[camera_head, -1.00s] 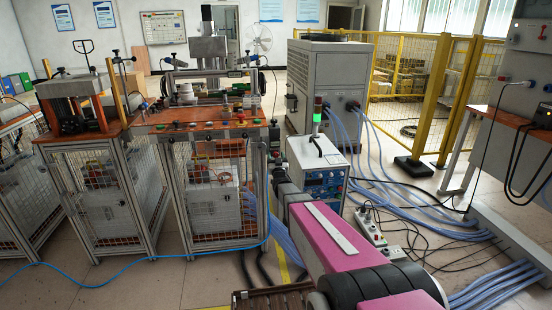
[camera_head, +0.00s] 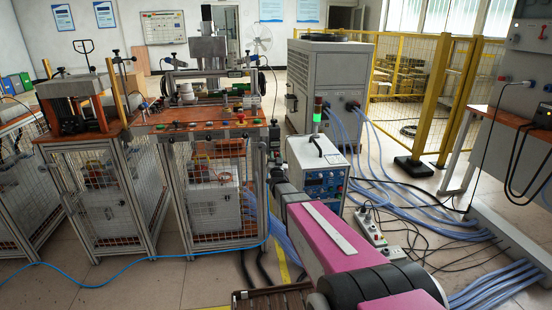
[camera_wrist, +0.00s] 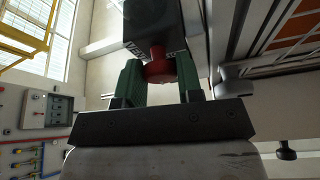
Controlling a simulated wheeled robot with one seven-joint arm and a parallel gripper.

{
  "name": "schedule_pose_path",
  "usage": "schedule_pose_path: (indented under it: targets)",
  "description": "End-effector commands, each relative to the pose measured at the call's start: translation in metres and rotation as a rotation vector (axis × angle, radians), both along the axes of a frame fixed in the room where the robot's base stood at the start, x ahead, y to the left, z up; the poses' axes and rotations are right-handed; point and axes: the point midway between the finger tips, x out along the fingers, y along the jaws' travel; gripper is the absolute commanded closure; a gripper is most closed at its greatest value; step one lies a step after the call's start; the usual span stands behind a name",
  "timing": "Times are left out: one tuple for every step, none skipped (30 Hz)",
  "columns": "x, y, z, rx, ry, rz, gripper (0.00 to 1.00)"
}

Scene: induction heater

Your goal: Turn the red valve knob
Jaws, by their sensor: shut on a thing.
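The red valve knob (camera_wrist: 158,70) is in the upper middle of the wrist view, mounted on a dark block (camera_wrist: 152,22). My gripper (camera_wrist: 159,62) has its two green fingers on either side of the knob, shut on it. Part of the knob's sides is hidden by the fingers. In the head view my arm reaches to the right end of the workbench (camera_head: 205,128). The fingers and the held knob cannot be made out clearly there.
Blue hoses (camera_head: 400,190) and a power strip (camera_head: 368,228) lie on the floor to the right. A yellow fence (camera_head: 430,100) stands behind.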

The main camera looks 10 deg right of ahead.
Motion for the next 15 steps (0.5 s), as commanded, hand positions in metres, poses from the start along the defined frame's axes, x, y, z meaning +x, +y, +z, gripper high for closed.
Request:
schedule_pose_path:
  targets:
    - [-0.0002,0.0008,0.0002,0.039,0.000,0.001,0.90]
    - [-0.0004,0.0008,0.0002,0.067,0.000,0.001,0.90]
    - [-0.0003,0.0008,0.0004,0.104,0.000,0.001,0.90]
    - [-0.0003,0.0011,0.0005,0.131,0.000,0.000,0.90]
    - [-0.0004,0.0012,0.0006,0.161,0.000,0.001,0.90]
    - [-0.0004,0.0015,0.0008,0.199,-0.001,0.000,0.90]
    - [-0.0004,0.0018,0.0009,0.228,-0.001,0.001,0.90]
    - [-0.0004,0.0018,0.0010,0.257,-0.001,0.001,0.90]
    - [-0.0004,0.0019,0.0010,0.294,-0.001,0.000,0.90]
    - [-0.0004,0.0020,0.0011,0.323,-0.001,0.002,0.90]
    - [-0.0004,0.0020,0.0011,0.352,0.000,0.001,0.90]
    - [-0.0004,0.0018,0.0012,0.391,0.000,0.001,0.90]
    - [-0.0004,0.0019,0.0012,0.418,0.000,0.001,0.90]
    - [-0.0004,0.0019,0.0012,0.447,0.000,0.001,0.90]
    - [-0.0004,0.0019,0.0012,0.486,0.000,0.001,0.90]
